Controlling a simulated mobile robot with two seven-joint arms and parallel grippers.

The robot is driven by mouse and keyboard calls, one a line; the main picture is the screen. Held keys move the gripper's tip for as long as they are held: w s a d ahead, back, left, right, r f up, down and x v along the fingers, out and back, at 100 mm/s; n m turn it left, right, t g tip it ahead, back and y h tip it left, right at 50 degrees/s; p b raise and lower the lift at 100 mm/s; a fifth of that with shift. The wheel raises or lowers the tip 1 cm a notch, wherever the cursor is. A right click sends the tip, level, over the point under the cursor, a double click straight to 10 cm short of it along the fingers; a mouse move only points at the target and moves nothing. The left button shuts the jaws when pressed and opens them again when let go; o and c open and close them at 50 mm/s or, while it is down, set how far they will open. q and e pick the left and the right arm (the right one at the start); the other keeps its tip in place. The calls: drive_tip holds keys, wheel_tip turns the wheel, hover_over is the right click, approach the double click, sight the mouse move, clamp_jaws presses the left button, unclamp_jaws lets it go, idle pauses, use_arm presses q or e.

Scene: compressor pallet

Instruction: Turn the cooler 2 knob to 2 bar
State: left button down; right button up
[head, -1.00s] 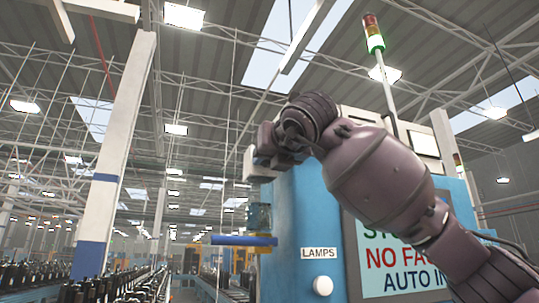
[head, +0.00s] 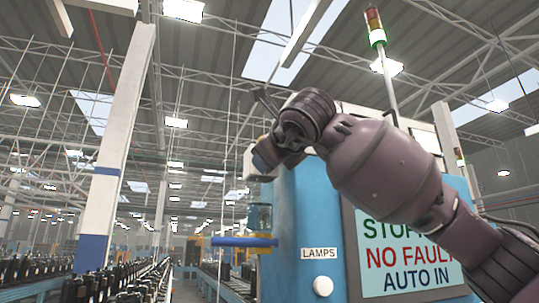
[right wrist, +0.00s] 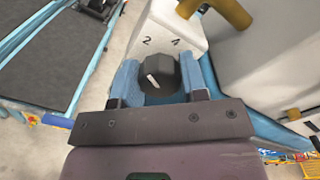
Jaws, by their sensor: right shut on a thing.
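In the right wrist view a black round knob (right wrist: 160,73) with a white pointer mark sits on a pale box (right wrist: 160,25) printed with 2 and 4. The mark is on the knob's left part, slanting up and left, not squarely at either number. My right gripper (right wrist: 158,82) has its two blue fingers shut on the knob, one at each side. In the head view my right gripper (head: 264,157) is at the pale box on the blue cabinet's left edge; the knob is hidden there. My left gripper is not in view.
The blue cabinet (head: 298,215) carries a LAMPS label, a white button (head: 322,286) and a screen (head: 400,250) reading NO FAULT and AUTO IN. A yellow pipe (right wrist: 230,12) is close beyond the knob. A conveyor (right wrist: 45,50) runs at the left.

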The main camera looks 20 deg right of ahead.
drive_tip(key=shift+n, duration=0.3)
drive_tip(key=o, duration=0.6)
drive_tip(key=shift+o, duration=0.2)
drive_tip(key=s+b, duration=0.2)
drive_tip(key=s, duration=0.8)
drive_tip(key=shift+s+d+r, duration=0.15)
drive_tip(key=shift+s+d, duration=0.1)
drive_tip(key=shift+s, duration=0.15)
